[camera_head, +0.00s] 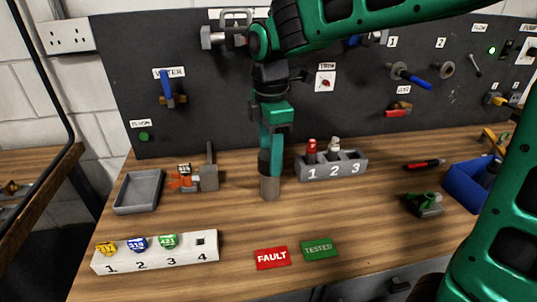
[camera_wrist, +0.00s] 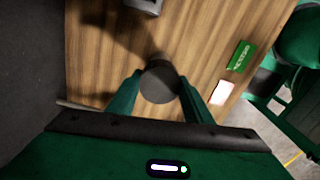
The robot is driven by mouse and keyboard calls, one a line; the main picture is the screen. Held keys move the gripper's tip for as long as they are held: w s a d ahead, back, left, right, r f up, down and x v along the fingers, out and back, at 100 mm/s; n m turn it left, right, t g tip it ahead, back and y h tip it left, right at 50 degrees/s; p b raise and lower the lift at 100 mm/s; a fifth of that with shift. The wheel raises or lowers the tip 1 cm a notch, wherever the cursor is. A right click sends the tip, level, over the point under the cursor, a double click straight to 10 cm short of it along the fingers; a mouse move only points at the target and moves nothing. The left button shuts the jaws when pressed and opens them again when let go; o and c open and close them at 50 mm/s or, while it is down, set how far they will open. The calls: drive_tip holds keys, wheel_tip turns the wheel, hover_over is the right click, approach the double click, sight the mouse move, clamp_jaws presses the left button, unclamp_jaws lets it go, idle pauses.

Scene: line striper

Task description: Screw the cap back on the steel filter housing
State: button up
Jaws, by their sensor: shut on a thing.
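A short cylinder with a brownish metallic side, apparently the steel filter housing (camera_head: 270,188), stands upright on the bench directly under my gripper (camera_head: 268,165). My gripper points straight down, with its fingers closed in around the top of this cylinder. In the wrist view, a dark round top, apparently the cap (camera_wrist: 160,84), sits between the two fingertips (camera_wrist: 160,90). The fingers hide the join, so I cannot tell whether the cap is seated or threaded on the housing.
A grey numbered rack (camera_head: 333,168) stands close right of my gripper. A clamp-like fixture (camera_head: 208,172) and grey tray (camera_head: 139,191) are to the left. A white numbered block (camera_head: 155,255), FAULT card (camera_head: 272,258) and TESTED card (camera_head: 319,248) lie in front. The dark panel (camera_head: 215,110) rises behind.

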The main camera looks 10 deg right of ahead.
drive_tip(key=shift+f, duration=0.1)
drive_tip(key=o, duration=1.1)
drive_tip(key=shift+c, duration=0.3)
drive_tip(key=shift+c, duration=0.4)
drive_tip(key=n, duration=0.3)
drive_tip(key=shift+n, duration=0.4)
drive_tip(key=n, duration=0.9)
drive_tip(key=shift+n, duration=0.4)
drive_tip(key=n, duration=0.4)
drive_tip(key=shift+n, duration=0.3)
